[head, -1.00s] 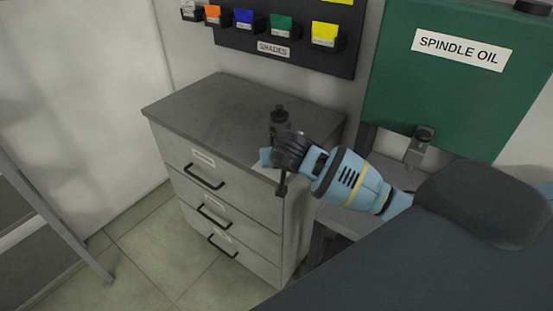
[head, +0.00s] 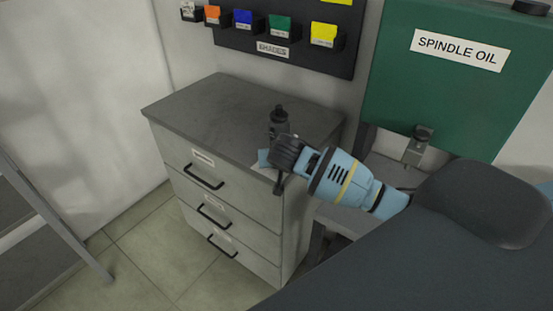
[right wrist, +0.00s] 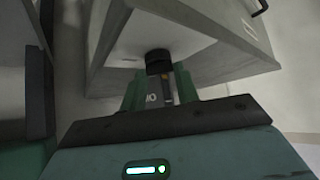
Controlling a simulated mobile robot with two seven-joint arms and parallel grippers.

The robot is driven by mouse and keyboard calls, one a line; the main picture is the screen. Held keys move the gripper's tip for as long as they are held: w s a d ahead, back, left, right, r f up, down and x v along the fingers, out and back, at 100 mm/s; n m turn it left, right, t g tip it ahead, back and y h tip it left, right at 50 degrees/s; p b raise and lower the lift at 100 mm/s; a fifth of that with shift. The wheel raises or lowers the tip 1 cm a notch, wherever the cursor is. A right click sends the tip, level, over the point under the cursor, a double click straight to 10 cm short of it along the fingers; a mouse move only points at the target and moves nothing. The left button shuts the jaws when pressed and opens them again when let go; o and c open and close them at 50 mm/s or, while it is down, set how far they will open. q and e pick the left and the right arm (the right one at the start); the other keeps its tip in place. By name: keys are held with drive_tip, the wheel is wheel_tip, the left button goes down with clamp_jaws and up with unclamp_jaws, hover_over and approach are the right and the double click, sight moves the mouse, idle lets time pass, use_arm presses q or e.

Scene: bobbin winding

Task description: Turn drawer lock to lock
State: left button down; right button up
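The grey drawer cabinet (head: 235,195) stands left of centre in the head view, its drawers closed. My right gripper (head: 277,178) comes in from the right and is at the cabinet's upper right front corner. In the right wrist view a round black knob (right wrist: 158,58), apparently the drawer lock, sits on a pale cabinet face. The fingers of my right gripper (right wrist: 159,88) are on either side just before it. Whether they press on it I cannot tell. In the head view the lock is hidden behind my gripper. My left gripper is not in view.
A SHADES board (head: 290,50) hangs behind. A metal rack (head: 60,225) stands left. The floor before the drawers is clear.

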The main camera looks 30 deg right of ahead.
drive_tip(key=shift+c, duration=0.7)
